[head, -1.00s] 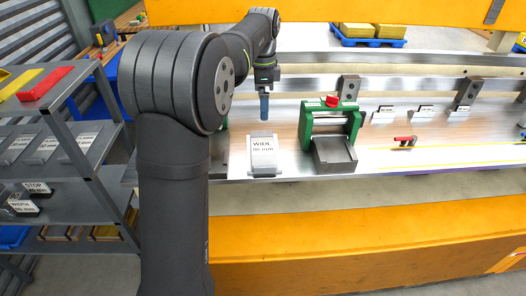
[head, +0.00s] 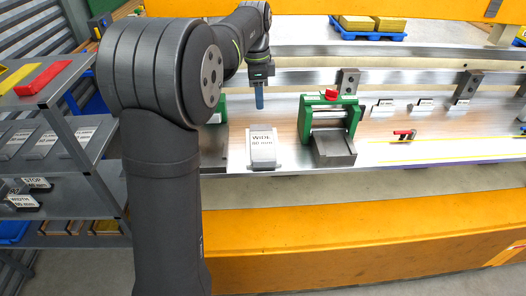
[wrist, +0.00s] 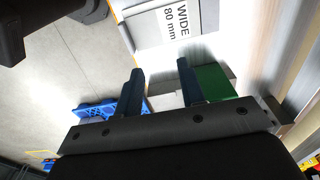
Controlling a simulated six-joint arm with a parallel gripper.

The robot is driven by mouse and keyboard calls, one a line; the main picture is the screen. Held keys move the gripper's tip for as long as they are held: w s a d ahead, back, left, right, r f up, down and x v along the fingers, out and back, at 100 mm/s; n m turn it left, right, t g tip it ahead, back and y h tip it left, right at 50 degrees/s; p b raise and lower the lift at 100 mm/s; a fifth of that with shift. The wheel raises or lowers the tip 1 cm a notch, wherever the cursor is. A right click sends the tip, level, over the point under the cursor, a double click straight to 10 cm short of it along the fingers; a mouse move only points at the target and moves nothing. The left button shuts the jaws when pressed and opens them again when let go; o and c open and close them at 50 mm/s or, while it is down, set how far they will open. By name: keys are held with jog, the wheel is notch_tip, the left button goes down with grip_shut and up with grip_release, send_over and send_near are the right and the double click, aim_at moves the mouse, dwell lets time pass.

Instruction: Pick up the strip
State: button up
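A grey block labelled "WIDE 80 mm" (head: 262,152) sits on the bench near its front edge; it also shows at the top of the wrist view (wrist: 150,24). I cannot make out for certain which piece is the strip; a flat sheet may lie in or on this block. My gripper (head: 259,103) hangs fingers down above the bench, behind the block in the head view. In the wrist view my gripper (wrist: 160,72) has its two dark blue fingers apart with nothing held between them.
A green-framed device with a red knob (head: 331,95) stands right of the block. A small red-handled clamp (head: 404,134) and several small labelled plates lie further right. A grey shelf rack (head: 88,160) stands at the left. The orange beam (head: 350,230) runs along the front.

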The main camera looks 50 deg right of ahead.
jog(key=g+h, duration=0.2)
send_over(264, 160)
jog(key=w+a, duration=0.3)
jog(key=w, duration=0.1)
jog(key=x, duration=1.7)
jog(key=shift+a+f, duration=0.15)
jog(key=shift+a, duration=0.2)
grip_shut()
